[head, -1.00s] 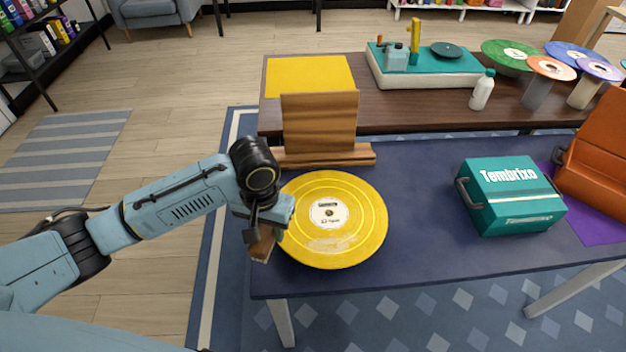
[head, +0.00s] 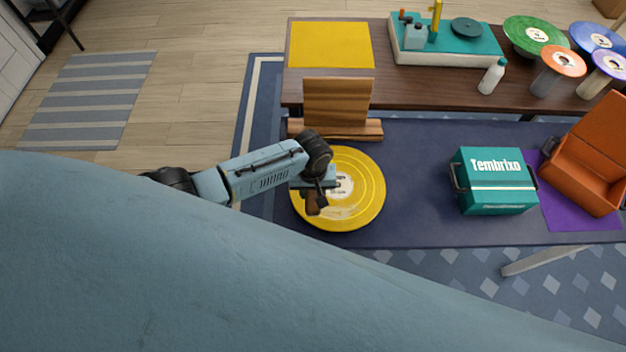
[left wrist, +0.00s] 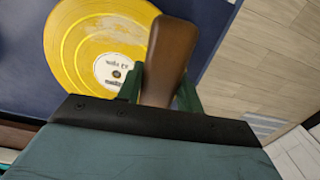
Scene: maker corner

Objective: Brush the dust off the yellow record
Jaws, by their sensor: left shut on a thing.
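The yellow record (head: 362,208) lies flat on the dark blue table, with a pale label in its middle. It also shows in the left wrist view (left wrist: 85,45), with paler dusty-looking patches on its surface. My left gripper (head: 314,192) is over the record's left part and shut on a brown wooden brush (head: 312,204). In the left wrist view the brush's brown handle (left wrist: 168,55) sits between the fingers, and its bristles are hidden. I cannot tell whether the brush touches the record. My right gripper is not in view.
A wooden stand (head: 337,103) is just behind the record. A teal box (head: 492,182) and an open orange case (head: 588,165) are to the right. Behind, a brown table holds a turntable (head: 445,45), a white bottle (head: 491,76) and several records on stands.

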